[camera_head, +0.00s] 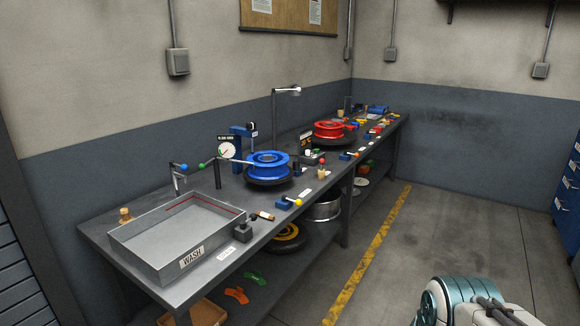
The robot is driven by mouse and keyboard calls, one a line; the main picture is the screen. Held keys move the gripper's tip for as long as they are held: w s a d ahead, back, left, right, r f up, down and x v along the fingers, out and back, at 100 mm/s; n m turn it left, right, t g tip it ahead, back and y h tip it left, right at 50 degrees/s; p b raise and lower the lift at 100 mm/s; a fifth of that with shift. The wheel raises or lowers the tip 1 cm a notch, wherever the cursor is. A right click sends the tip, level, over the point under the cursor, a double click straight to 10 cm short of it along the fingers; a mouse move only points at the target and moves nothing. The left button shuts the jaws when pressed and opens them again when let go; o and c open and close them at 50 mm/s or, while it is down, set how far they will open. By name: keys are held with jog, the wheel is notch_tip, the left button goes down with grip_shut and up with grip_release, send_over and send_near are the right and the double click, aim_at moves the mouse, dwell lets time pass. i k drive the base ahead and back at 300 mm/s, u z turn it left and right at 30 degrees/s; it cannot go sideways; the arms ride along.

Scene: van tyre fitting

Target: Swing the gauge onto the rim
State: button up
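The gauge (227,151) is a round white dial on a thin arm, carried by a short dark post (217,175) on the bench. A green ball (213,161) sits on its left side, and a thin rod runs right from the dial toward the blue rim (268,160). I cannot tell whether the rod touches the rim. The blue rim lies flat on a dark tyre (270,181). A red rim (328,130) on another tyre stands farther back. Part of my arm, teal and white, shows at the bottom right; my gripper is not in view.
A grey wash tray (180,262) fills the near left end of the bench (258,225). A tap stands behind it. The floor right of the yellow line (375,245) is clear.

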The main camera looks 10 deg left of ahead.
aim_at(227, 150)
jog(key=i, duration=2.65)
jog(key=u, duration=2.15)
jog(key=i, duration=0.5)
